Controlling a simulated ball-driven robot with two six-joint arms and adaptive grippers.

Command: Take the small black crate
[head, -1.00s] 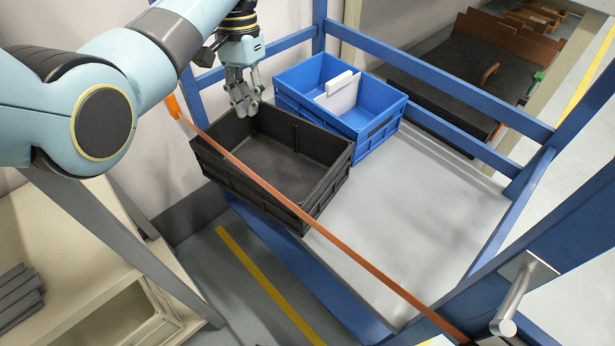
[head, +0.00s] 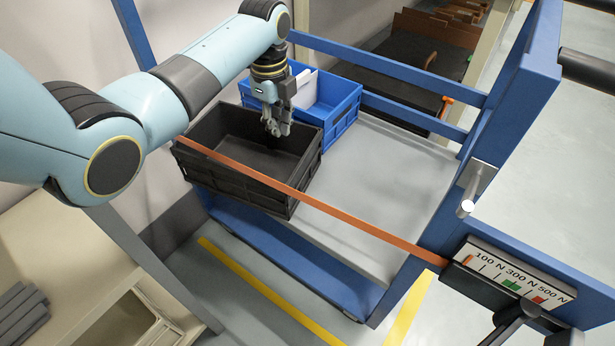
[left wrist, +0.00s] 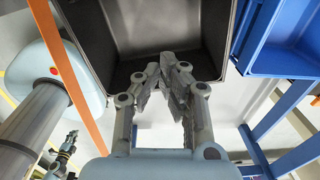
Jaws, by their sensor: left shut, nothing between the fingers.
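The small black crate (head: 232,150) is open-topped and looks empty. It sits at the left end of the grey shelf of a blue frame. My left gripper (head: 277,133) is shut and empty, over the crate's back right side next to the blue crate. In the left wrist view the shut fingertips (left wrist: 165,68) show in front of the black crate's wall (left wrist: 135,72). I cannot tell whether they touch it.
A blue crate (head: 340,118) with a white panel stands right behind the black crate. An orange strap (head: 350,222) runs across the crate's front to a force gauge (head: 510,283). Blue rails bound the shelf (head: 400,185), whose right part is clear.

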